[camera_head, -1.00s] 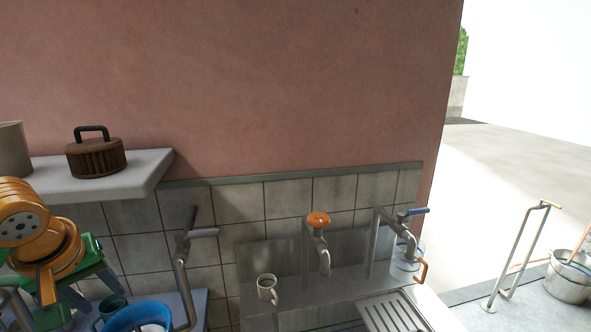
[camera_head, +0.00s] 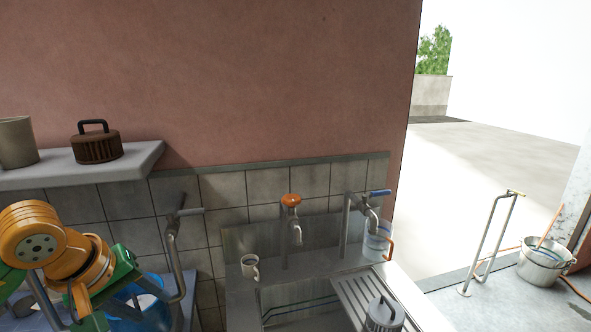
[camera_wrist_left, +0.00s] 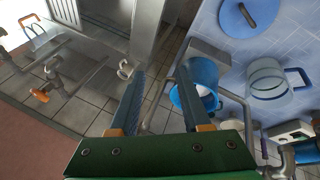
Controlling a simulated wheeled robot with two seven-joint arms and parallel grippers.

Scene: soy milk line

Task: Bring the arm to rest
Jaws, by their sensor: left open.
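My left arm, orange and green, comes in at the lower left of the head view. Its left gripper (camera_head: 150,297) is open above a blue bucket (camera_head: 128,312), partly hiding it. In the left wrist view the two dark fingers of the left gripper (camera_wrist_left: 162,75) are spread, with nothing between them. The blue bucket (camera_wrist_left: 196,78), with something white in it, lies beyond the right finger. My right gripper is not in view.
A white mug (camera_head: 250,267) stands at the sink's left edge, near an orange-handled tap (camera_head: 292,212) and a blue-handled tap (camera_head: 365,212). A shelf (camera_head: 140,165) holds a brown ribbed lidded thing (camera_head: 97,147). Open floor (camera_head: 470,150) lies at right.

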